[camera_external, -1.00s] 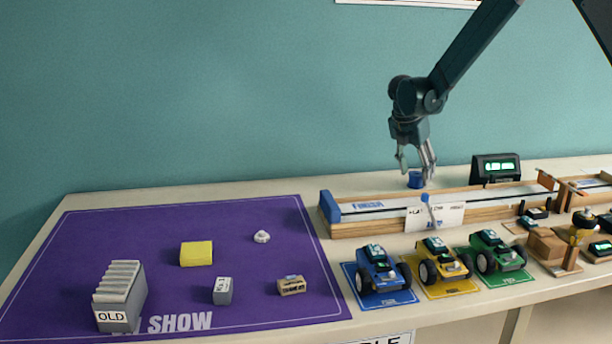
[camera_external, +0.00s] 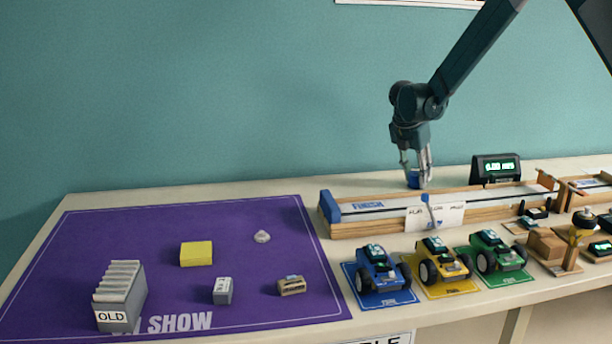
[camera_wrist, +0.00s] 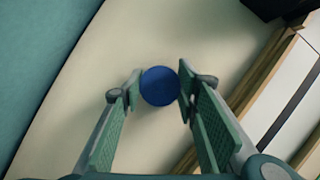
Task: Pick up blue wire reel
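The blue wire reel (camera_external: 413,181) stands on the table behind the wooden track, partly hidden by my fingers. In the wrist view its round blue top (camera_wrist: 159,86) lies between my fingertips. My gripper (camera_external: 416,181) points down, with one finger on each side of the reel. In the wrist view my gripper (camera_wrist: 159,89) has its right pad right against the reel's edge, while the left pad is very close to it. I cannot tell whether both pads touch.
The wooden track (camera_external: 465,213) runs just in front of the reel, with a lit display box (camera_external: 495,169) to the right. Blue (camera_external: 377,272), yellow (camera_external: 440,263) and green (camera_external: 497,253) cars stand in front. The table left of the reel is clear up to the purple mat (camera_external: 255,212).

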